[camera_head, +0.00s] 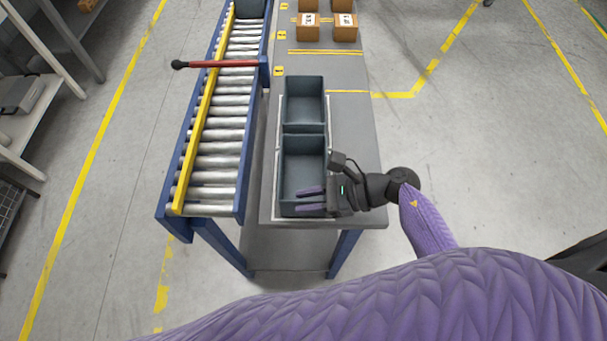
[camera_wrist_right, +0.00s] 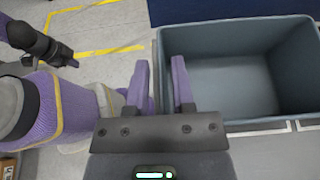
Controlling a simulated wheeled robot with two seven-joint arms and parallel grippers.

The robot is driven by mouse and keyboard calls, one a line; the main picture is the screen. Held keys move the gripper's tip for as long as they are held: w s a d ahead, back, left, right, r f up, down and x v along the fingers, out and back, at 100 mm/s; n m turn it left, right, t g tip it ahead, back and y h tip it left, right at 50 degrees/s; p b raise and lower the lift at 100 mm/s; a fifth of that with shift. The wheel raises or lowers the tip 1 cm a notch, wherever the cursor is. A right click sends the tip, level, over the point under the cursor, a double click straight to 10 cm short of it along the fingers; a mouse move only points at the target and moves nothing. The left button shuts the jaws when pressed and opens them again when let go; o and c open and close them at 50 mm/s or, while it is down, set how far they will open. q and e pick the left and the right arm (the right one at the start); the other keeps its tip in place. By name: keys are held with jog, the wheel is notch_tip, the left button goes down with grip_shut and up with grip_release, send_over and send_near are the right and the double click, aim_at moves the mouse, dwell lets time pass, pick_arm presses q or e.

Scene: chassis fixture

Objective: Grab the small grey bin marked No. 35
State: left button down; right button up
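Two small grey bins stand end to end on the grey table, a far one (camera_head: 304,82) and a near one (camera_head: 303,160). Both look empty, and no number 35 is legible on either. My right gripper (camera_head: 312,198) is at the front right of the near bin. Its two purple fingers are open, with a gap between them. In the right wrist view, the fingers (camera_wrist_right: 161,85) are on either side of the line of one wall of the near bin (camera_wrist_right: 235,85). I cannot tell whether they touch it. A dark part resembling my left gripper (camera_wrist_right: 45,45) shows only there, fingers unclear.
A roller conveyor (camera_head: 222,130) with a blue frame and a yellow rail runs along the table's left side. A red bar (camera_head: 220,63) crosses it. The floor to the right is clear.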

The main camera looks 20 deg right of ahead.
grip_shut()
dwell(0.8)
